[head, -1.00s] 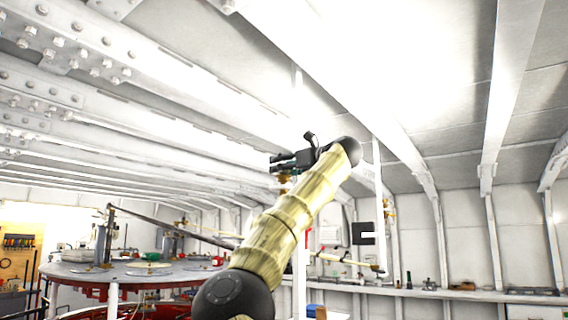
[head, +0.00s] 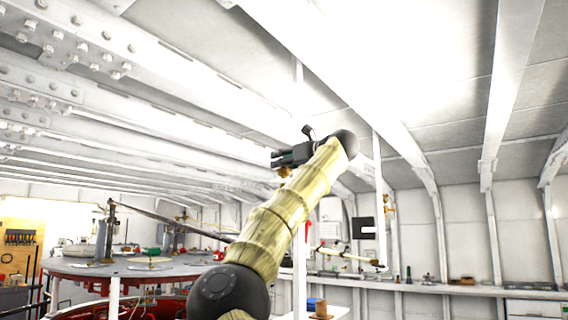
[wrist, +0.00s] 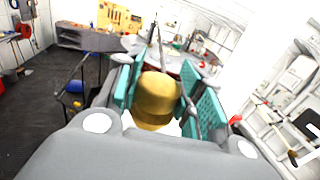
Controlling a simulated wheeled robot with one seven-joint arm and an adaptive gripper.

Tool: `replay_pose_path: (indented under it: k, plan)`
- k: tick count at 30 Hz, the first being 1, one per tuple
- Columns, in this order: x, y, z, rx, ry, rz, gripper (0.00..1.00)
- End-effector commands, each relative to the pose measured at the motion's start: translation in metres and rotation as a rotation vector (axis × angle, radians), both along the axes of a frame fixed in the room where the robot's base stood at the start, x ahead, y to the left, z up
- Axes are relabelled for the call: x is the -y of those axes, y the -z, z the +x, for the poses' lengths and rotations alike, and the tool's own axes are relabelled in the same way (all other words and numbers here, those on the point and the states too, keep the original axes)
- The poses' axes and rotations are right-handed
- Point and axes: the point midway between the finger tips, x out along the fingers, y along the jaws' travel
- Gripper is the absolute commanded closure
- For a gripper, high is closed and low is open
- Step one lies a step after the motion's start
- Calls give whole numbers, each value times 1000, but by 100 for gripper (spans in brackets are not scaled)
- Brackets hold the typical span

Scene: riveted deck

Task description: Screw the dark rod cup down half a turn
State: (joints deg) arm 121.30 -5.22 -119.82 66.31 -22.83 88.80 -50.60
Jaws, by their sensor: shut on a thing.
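A brass-coloured cup (wrist: 157,94) sits between the teal finger pads of my gripper (wrist: 158,98) in the wrist view, and the pads press on its two sides. I take it for the rod cup. In the head view my gripper (head: 281,158) is raised at the end of my arm, with a small brass piece (head: 284,172) just under its fingers. The cup's lower end and its seat are hidden, so I cannot tell how far down it is screwed. A long dark rod (head: 165,222) slopes across behind my arm in the head view.
A round grey-topped table (head: 75,268) with a red underside stands at left. A long shelf (head: 450,289) with small items runs along the right wall. White ribs cross the ceiling above my arm. Dark floor (wrist: 40,120) is open at left in the wrist view.

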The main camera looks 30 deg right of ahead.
Motion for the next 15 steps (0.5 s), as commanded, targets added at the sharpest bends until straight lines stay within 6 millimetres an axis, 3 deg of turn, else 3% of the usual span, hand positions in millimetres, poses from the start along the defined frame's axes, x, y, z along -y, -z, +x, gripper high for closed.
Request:
replay_pose_path:
  k: [15]
  plan:
    - [-3,-2,-1,5,402,-3,87]
